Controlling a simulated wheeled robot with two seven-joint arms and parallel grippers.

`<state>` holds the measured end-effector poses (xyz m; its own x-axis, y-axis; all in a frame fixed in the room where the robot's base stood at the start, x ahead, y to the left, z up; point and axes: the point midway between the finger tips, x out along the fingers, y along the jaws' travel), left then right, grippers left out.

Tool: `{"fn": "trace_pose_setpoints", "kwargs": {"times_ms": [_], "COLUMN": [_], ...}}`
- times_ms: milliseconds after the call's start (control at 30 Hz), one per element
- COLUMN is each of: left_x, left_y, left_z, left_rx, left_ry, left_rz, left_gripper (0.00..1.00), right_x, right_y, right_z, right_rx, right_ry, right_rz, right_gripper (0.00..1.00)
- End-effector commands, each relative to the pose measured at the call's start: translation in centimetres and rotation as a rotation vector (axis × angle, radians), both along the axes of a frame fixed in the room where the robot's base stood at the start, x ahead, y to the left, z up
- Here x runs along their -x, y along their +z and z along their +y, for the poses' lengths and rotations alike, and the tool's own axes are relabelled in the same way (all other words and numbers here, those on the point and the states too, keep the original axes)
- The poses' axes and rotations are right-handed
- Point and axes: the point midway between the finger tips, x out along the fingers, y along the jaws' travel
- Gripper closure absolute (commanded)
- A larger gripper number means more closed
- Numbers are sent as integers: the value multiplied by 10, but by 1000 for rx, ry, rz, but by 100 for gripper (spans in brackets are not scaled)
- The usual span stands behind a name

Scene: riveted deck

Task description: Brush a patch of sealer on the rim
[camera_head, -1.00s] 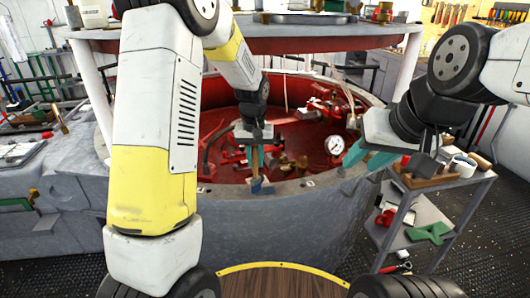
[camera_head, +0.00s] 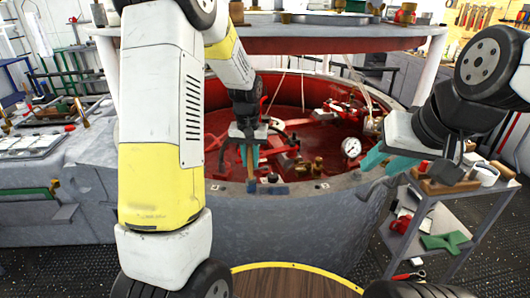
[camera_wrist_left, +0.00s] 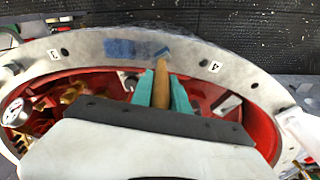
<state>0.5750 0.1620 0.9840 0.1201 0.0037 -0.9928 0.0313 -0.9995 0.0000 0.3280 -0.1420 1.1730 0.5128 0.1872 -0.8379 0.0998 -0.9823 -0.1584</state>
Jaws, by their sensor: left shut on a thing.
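My left gripper (camera_head: 249,157) is shut on a wooden-handled brush (camera_wrist_left: 161,84), held between its teal fingers and pointing down. The brush tip is at the grey rim (camera_wrist_left: 225,60) of the round red-lined vessel and appears to touch it. A blue patch of sealer (camera_wrist_left: 130,47) lies on the rim between the marks 3 and 4, to the left of the brush tip in the left wrist view. In the head view the blue patch (camera_head: 271,190) lies just right of the tip. My right gripper (camera_head: 386,160) is open and empty beside the vessel's right side.
Red fittings and a white-faced gauge (camera_head: 351,147) sit inside the vessel. A grey shelf cart (camera_head: 455,187) stands at the right, with a wooden block, a cup and a green part (camera_head: 444,241). A bench (camera_head: 40,150) with a tray is at the left.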

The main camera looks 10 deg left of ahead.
Motion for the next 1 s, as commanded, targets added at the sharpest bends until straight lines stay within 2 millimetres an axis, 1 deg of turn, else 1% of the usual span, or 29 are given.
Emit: {"fn": "trace_pose_setpoints", "kwargs": {"times_ms": [367,800,1000], "left_x": [0,-1,0], "left_y": [3,46,59], "left_z": [2,2,2], "left_rx": [1,1,1], "left_ry": [-1,-1,-1], "left_rz": [-2,-4,-2], "left_gripper": [100,100,100], "right_x": [0,0,0], "right_y": [0,0,0], "right_z": [0,0,0], "right_rx": [0,0,0], "right_ry": [0,0,0], "right_rz": [0,0,0], "right_gripper": [64,64,64]}}
